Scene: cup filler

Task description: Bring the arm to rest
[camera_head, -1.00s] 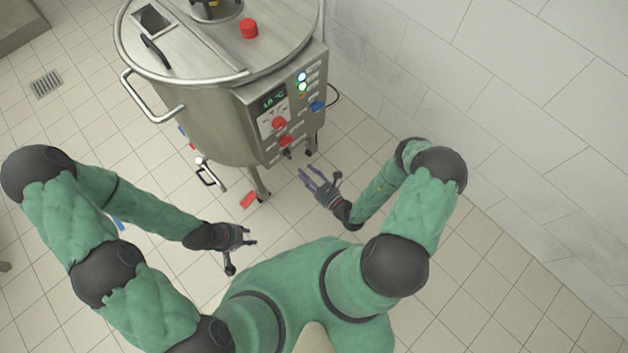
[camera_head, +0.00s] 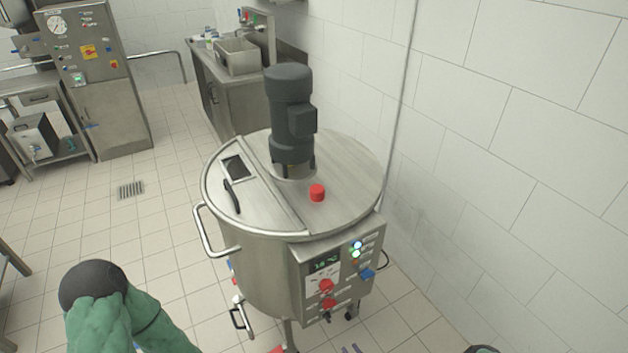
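My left arm (camera_head: 125,315) shows at the lower left, with a dark round elbow joint and green links; its gripper is below the picture. A dark piece of my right arm (camera_head: 481,349) peeks in at the bottom right.
The round steel vat (camera_head: 262,275) stands in the middle, with a dark motor (camera_head: 290,115) on its lid and a control panel (camera_head: 338,270). A tiled wall (camera_head: 500,150) is at the right. A sink counter (camera_head: 215,90) and a steel cabinet (camera_head: 110,110) stand behind. Floor at left is largely clear.

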